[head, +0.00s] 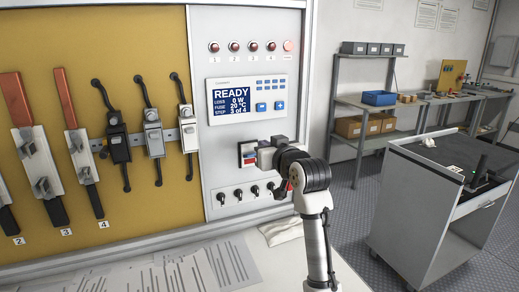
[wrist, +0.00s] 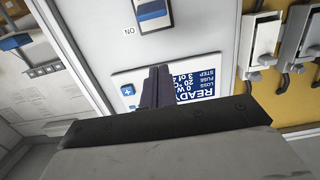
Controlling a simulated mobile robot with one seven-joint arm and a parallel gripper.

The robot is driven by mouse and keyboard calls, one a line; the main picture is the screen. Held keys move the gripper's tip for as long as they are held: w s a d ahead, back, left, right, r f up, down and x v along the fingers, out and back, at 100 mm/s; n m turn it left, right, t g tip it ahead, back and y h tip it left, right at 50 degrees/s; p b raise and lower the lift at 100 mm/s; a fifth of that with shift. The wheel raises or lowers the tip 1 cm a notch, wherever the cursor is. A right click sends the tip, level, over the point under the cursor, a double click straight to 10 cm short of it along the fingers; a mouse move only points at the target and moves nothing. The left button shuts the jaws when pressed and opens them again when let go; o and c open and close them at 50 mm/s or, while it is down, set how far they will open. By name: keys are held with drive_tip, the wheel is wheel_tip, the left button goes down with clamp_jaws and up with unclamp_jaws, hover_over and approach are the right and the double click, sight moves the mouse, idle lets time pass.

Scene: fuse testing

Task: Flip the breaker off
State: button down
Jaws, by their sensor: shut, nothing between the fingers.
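The breaker (head: 246,158) is a small unit with a dark frame and blue and red parts. It sits on the grey control panel (head: 230,135) below the display, partly hidden by my gripper (head: 262,148). In the upside-down wrist view, the breaker (wrist: 152,14) shows a blue and white face at the top edge, beside an "ON" label. My gripper's dark fingers (wrist: 156,84) are together and empty, with the display behind them. They look apart from the breaker in the wrist view; contact cannot be told from the head view. The breaker's lever position is unclear.
The display (head: 246,100) reads READY, step 3 of 4. Several red lamps (head: 252,47) are above it and black switches (head: 254,190) below. Fuse holders and large switches hang on the yellow board (head: 130,45) at left. A cart (head: 420,210) stands at right.

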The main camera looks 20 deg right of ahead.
drive_tip(key=p, duration=0.4)
hover_over(252, 155)
drive_tip(key=shift+w+d+f, duration=0.25)
drive_tip(key=shift+w+f, duration=0.05)
drive_tip(key=shift+w, duration=0.15)
drive_tip(key=f, duration=0.1)
drive_tip(key=s+f, duration=0.1)
drive_tip(key=f+p, duration=0.1)
drive_tip(key=shift+s+d+f, duration=0.1)
drive_tip(key=shift+s, duration=0.25)
drive_tip(key=shift+s+f, duration=0.2)
drive_tip(key=shift+f, duration=0.2)
drive_tip(key=shift+f+b, duration=0.1)
drive_tip(key=shift+b, duration=0.2)
drive_tip(key=shift+f+b, duration=0.15)
drive_tip(key=shift+b, duration=0.25)
drive_tip(key=shift+t+b, duration=0.3)
